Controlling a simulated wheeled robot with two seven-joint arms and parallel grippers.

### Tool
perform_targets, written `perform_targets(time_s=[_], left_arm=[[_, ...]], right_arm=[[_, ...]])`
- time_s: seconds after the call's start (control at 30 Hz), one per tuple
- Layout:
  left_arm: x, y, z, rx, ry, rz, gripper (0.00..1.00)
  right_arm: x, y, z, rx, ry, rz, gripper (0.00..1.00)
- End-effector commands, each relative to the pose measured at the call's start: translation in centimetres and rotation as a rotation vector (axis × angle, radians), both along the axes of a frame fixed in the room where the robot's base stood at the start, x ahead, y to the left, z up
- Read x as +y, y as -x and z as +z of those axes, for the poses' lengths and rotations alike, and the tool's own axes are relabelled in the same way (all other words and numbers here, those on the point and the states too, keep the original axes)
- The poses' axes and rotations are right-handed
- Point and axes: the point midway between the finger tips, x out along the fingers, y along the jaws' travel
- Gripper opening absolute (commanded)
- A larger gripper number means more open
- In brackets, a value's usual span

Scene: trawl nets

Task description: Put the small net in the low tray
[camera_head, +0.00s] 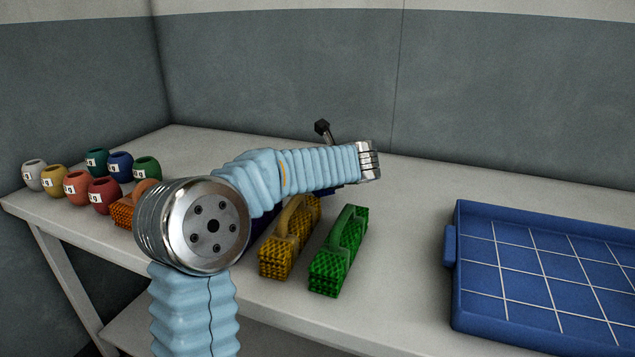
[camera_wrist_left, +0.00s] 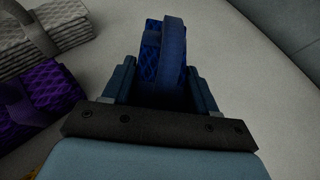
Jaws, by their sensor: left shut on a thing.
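In the left wrist view a dark blue net (camera_wrist_left: 151,46) with a strap handle is between the fingers of my left gripper (camera_wrist_left: 163,75), which is shut on it. In the head view my left arm hides the gripper and most of what it holds; I cannot tell the net's height above the table. A blue low tray (camera_head: 452,247) with white grid lines lies at the right of the table, apart from my arm. Its right part is cut off by the frame. My right gripper is not in view.
A yellow net (camera_head: 277,258) and a green net (camera_head: 325,272) lie in front of my arm. A purple net (camera_wrist_left: 50,92) and a grey net (camera_wrist_left: 62,22) show in the left wrist view. An orange net (camera_head: 122,212) and several labelled pots (camera_head: 103,196) stand left. Table right of the green net is clear.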

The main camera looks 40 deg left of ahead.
Motion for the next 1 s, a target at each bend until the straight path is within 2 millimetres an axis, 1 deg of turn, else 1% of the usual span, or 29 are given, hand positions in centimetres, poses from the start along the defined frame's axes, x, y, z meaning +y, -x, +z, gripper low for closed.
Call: perform_targets(time_s=[0.03, 0.1, 0.2, 0.43, 0.57, 0.6, 0.73, 0.77, 1.0], left_arm=[[0.1, 0.0, -1.0, 0.004, 0.000, 0.000, 0.24], [0.0, 0.0, -2.0, 0.004, 0.000, -0.001, 0.24], [0.0, 0.0, -2.9, 0.002, 0.000, 0.000, 0.24], [0.0, 0.0, -3.0, -0.001, 0.000, 0.000, 0.24], [0.0, 0.0, -3.3, 0.000, 0.000, 0.000, 0.24], [0.0, 0.0, -3.3, 0.001, 0.001, 0.001, 0.61], [0.0, 0.0, -3.3, 0.001, 0.001, 0.001, 0.81], [0.0, 0.0, -3.3, 0.001, 0.001, 0.001, 0.83], [0.0, 0.0, -3.3, 0.001, 0.001, 0.001, 0.83]], right_arm=[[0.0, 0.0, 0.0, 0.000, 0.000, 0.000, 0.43], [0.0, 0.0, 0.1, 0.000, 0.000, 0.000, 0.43], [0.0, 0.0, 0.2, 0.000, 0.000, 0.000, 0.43], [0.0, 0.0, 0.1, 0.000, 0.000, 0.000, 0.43], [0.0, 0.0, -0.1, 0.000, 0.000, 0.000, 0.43], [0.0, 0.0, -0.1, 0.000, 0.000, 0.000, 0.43], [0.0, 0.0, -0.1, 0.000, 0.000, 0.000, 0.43], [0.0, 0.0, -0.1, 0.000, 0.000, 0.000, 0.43], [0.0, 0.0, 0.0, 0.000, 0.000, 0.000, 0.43]])
